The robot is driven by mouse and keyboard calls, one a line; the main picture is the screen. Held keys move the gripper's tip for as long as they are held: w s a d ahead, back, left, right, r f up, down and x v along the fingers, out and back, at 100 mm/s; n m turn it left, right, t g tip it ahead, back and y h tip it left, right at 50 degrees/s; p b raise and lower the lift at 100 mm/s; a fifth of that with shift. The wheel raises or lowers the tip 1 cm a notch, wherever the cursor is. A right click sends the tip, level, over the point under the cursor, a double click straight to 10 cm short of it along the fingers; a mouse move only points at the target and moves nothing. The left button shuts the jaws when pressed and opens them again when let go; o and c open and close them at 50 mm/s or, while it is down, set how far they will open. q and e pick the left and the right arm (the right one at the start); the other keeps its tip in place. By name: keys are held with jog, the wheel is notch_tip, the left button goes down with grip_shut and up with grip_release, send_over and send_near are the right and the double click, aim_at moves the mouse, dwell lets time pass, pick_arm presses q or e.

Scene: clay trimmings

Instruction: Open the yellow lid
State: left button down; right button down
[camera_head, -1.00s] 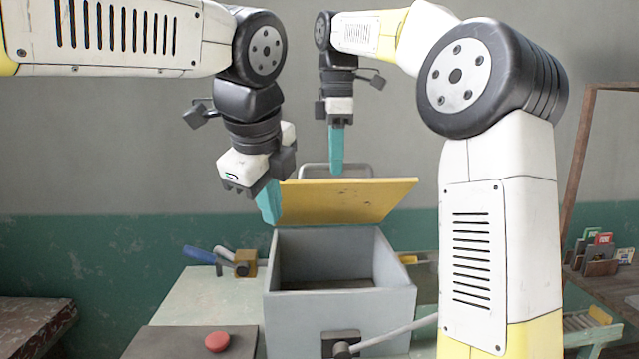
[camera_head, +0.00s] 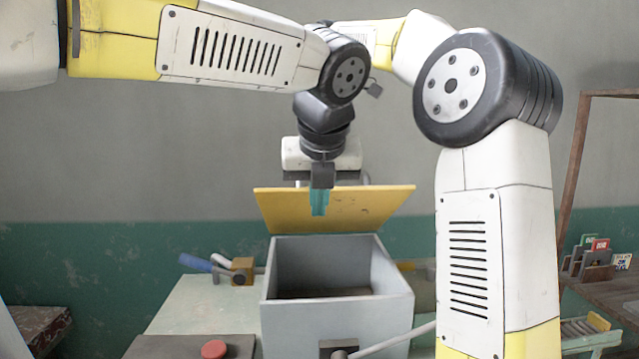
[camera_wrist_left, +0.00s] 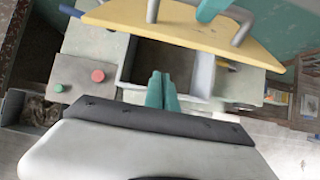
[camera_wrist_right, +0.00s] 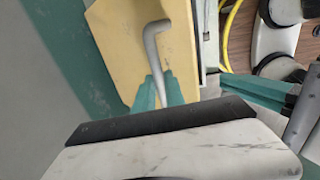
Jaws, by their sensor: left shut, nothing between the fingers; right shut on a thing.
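The yellow lid (camera_head: 365,207) stands raised and tilted at the back of the open grey box (camera_head: 335,325). It also shows in the left wrist view (camera_wrist_left: 185,25) and the right wrist view (camera_wrist_right: 120,45). My left gripper (camera_head: 319,208) is shut and empty, above the box and in front of the lid's face. Its fingertips show in the left wrist view (camera_wrist_left: 161,82). My right gripper (camera_wrist_right: 160,92) is shut on the lid's grey bar handle (camera_wrist_right: 155,42) on the far side. In the head view it is hidden behind my left arm and the lid.
A red button (camera_head: 214,349) sits on a dark panel left of the box. A blue-handled tool (camera_head: 196,263) and a small wooden block (camera_head: 242,268) lie behind it. A rack with cards (camera_head: 597,257) stands at the right. The pale bench (camera_head: 200,305) left of the box has clear room.

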jog(key=shift+w+d+f, duration=0.1)
jog(key=shift+w+f, duration=0.1)
pick_arm(q)
jog(key=shift+w+r, duration=0.3)
jog(key=shift+w, duration=0.65)
jog(key=shift+w+r, duration=0.25)
jog(key=shift+w, duration=0.7)
